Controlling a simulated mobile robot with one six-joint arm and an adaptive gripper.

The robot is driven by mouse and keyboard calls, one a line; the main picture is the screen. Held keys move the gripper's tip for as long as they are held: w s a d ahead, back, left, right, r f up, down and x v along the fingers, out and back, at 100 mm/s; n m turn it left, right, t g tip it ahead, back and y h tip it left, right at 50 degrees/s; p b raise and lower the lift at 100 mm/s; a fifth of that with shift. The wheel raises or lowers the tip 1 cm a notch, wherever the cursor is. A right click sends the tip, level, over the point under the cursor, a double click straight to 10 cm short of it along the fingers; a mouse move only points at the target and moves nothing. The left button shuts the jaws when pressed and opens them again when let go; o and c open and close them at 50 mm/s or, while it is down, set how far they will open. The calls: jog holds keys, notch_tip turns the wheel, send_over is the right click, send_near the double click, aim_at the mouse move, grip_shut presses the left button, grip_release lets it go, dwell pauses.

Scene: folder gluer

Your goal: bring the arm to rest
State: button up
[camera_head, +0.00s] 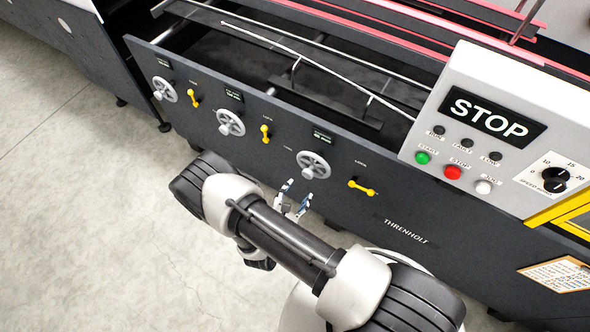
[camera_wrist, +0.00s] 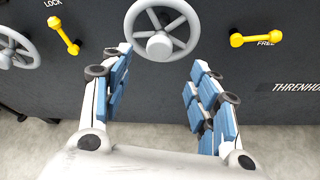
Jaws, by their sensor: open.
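My gripper (camera_head: 294,205) is open and empty in front of the machine's dark front panel. In the wrist view, its two blue-padded fingers (camera_wrist: 162,95) stand wide apart, with a grey handwheel (camera_wrist: 159,45) just beyond and between their tips. I see no contact between the fingers and the wheel. The same handwheel (camera_head: 313,165) shows above the gripper in the head view. My arm reaches from the lower right, bent at the elbow, and hides part of the panel's lower edge.
Two more handwheels (camera_head: 231,123) (camera_head: 165,90) and yellow lock levers (camera_head: 362,187) (camera_head: 266,134) (camera_head: 194,98) stick out of the panel. A control box (camera_head: 490,125) reading STOP, with buttons and a speed dial, stands at the right. The concrete floor (camera_head: 80,220) at the left is clear.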

jog(key=shift+r, duration=0.1)
jog(key=w+d+r+m+g+h, duration=0.1)
jog(key=d+r+m+g+h, duration=0.15)
jog(key=r, duration=0.45)
jog(key=w+d+r+m+g+h, duration=0.1)
jog(key=d+r+m, duration=0.25)
jog(key=r, duration=0.35)
jog(key=w+d+r+m+g+h, duration=0.2)
jog(key=r+m, duration=0.1)
jog(key=r, duration=0.3)
jog(key=s+d+r+m+g+y, duration=0.1)
jog(key=s+d+r+m+g, duration=0.25)
jog(key=r, duration=0.25)
jog(key=s+d+r+m+g, duration=0.2)
jog(key=s+r+m, duration=0.15)
jog(key=r, duration=0.25)
jog(key=s+a+r+m+t+y, duration=0.3)
jog(key=s+r+m+y, duration=0.7)
jog(key=s+r, duration=0.5)
jog(key=shift+a+t+y, duration=0.2)
jog(key=shift+t+y, duration=0.1)
jog(key=shift+y, duration=0.15)
jog(key=shift+f, duration=0.1)
